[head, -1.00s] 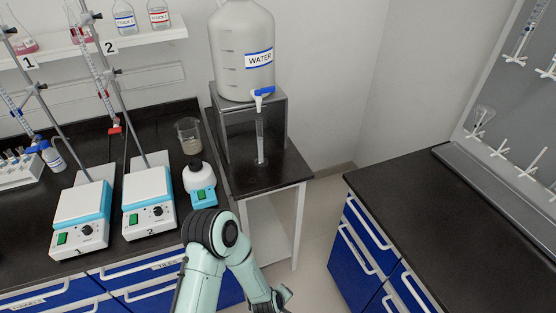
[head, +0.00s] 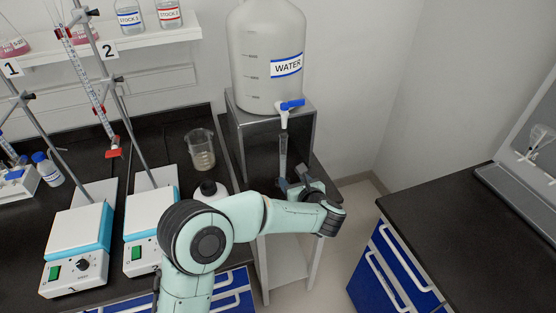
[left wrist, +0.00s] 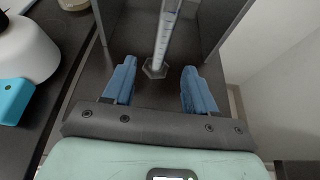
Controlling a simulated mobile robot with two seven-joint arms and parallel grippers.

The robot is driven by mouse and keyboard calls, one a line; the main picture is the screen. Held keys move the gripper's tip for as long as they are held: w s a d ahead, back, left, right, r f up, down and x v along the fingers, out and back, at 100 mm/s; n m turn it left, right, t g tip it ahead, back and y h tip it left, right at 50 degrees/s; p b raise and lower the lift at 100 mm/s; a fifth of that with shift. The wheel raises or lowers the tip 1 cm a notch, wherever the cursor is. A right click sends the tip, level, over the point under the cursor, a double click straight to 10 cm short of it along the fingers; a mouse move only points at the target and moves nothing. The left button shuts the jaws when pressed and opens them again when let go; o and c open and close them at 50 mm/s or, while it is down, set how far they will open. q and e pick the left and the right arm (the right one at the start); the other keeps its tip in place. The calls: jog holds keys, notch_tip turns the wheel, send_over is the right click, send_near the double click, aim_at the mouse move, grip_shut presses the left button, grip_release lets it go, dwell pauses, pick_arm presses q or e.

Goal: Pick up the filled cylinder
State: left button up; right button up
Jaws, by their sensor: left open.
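The graduated cylinder (head: 283,152) stands upright under the blue-handled tap of the water carboy (head: 268,55). It also shows in the left wrist view (left wrist: 166,35), its hexagonal foot on the dark surface. Its liquid level is hard to make out. My left gripper (head: 296,184) is low in front of the cylinder, in the head view partly covering its lower end. In the left wrist view its blue fingers (left wrist: 159,82) are open and empty, with the cylinder just beyond the gap between them. My right gripper is not in view.
The dark metal stand (head: 308,128) bears the carboy, and its walls flank the cylinder. A beaker (head: 200,150), a white bottle (head: 208,190) and two hotplates (head: 78,245) are on the left bench. Another dark bench (head: 450,225) is at right, beyond a floor gap.

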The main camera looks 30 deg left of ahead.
aim_at(284, 169)
pick_arm(q)
jog(key=p+x, duration=0.1)
jog(key=x, duration=0.6)
jog(key=shift+w+a+f+p, duration=0.1)
jog(key=shift+w+a+p, duration=0.15)
jog(key=shift+w+p, duration=0.05)
jog(key=shift+f+p+x, duration=0.15)
jog(key=shift+p+x, duration=0.3)
jog(key=shift+x, duration=0.9)
jog(key=shift+f+p+x, duration=0.15)
jog(key=shift+p+x, duration=0.3)
jog(key=shift+x, duration=0.95)
jog(key=shift+s+d, duration=0.1)
jog(key=shift+d, duration=0.1)
jog(key=shift+c, duration=0.7)
grip_shut()
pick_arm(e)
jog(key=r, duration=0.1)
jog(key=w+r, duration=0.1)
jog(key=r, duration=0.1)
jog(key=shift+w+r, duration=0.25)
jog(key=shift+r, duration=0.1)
